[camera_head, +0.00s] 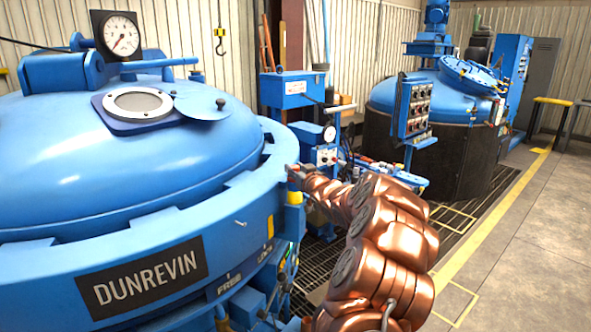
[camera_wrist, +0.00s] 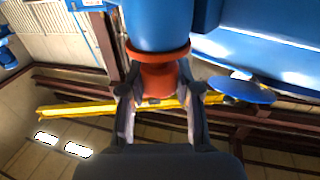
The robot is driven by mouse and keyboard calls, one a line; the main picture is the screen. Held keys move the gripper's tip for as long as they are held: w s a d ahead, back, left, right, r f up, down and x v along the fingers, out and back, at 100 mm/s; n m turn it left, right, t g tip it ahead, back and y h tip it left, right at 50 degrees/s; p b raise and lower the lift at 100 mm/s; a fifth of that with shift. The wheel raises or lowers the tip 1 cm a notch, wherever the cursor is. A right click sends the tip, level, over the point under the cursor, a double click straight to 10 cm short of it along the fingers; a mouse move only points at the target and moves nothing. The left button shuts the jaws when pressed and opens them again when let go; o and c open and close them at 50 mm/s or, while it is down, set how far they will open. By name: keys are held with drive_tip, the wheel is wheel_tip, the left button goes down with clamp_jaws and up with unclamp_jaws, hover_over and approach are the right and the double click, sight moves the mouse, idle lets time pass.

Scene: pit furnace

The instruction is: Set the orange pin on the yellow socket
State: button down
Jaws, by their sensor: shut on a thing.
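The orange pin (camera_wrist: 158,80) is between the two fingers of my gripper (camera_wrist: 160,88) in the wrist view, with its wide collar against or close to a blue cylinder (camera_wrist: 156,25). In the head view my gripper (camera_head: 300,172) is at the right rim of the near blue furnace, and only a little of the pin shows there. The yellow socket (camera_head: 294,197) is a yellow ring on a blue upright, directly below my gripper in the head view. I cannot tell whether pin and socket touch. The socket's yellow is not visible in the wrist view.
The near furnace (camera_head: 120,140) with its domed lid fills the left. My copper-coloured arm covers the lower middle. A blue cabinet (camera_head: 292,90) and a control box (camera_head: 413,108) stand behind. A second furnace (camera_head: 430,145) is farther back. Open floor (camera_head: 530,230) lies right.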

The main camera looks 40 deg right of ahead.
drive_tip(key=c, duration=1.1)
unclamp_jaws()
drive_tip(key=shift+s, duration=0.15)
drive_tip(key=b+v, duration=0.4)
drive_tip(key=v, duration=0.6)
drive_tip(key=shift+s+a, duration=0.15)
drive_tip(key=shift+s, duration=0.2)
